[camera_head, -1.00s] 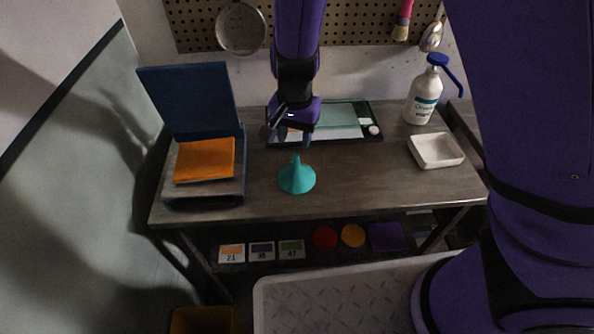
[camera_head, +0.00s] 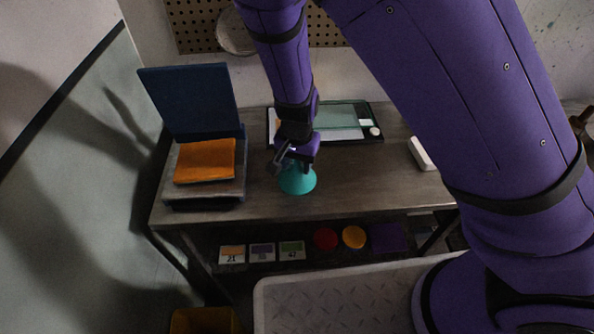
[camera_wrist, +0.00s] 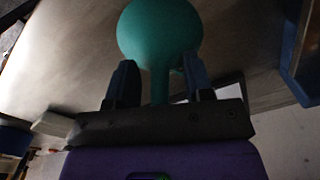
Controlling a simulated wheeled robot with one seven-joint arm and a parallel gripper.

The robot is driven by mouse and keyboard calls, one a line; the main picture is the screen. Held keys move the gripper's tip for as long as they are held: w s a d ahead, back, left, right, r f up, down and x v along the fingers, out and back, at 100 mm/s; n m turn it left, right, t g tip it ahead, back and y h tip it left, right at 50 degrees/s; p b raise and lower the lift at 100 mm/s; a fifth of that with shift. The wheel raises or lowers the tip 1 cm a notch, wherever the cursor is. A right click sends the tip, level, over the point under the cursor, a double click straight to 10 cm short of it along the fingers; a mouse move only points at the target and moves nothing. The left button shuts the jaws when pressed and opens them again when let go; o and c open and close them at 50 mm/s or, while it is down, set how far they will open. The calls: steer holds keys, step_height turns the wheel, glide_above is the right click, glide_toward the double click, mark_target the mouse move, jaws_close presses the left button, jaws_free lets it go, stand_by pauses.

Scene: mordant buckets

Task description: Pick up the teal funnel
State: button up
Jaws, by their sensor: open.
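The teal funnel (camera_head: 298,181) stands on the workbench with its wide end down, near the front edge. My gripper (camera_head: 294,165) is directly over it and hides its spout in the head view. In the wrist view the funnel (camera_wrist: 160,38) shows its round body beyond the fingertips, and its narrow spout lies between the two fingers of my gripper (camera_wrist: 160,80). The fingers are apart, with a visible gap on each side of the spout.
On the workbench (camera_head: 370,185), an open blue-lidded box with an orange cloth (camera_head: 205,161) is at the left. A framed glass-topped tray (camera_head: 345,122) lies behind my gripper. The bench top right of the funnel is clear.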

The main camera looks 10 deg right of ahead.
steer(key=c, duration=0.8)
steer(key=shift+r, duration=0.15)
jaws_close()
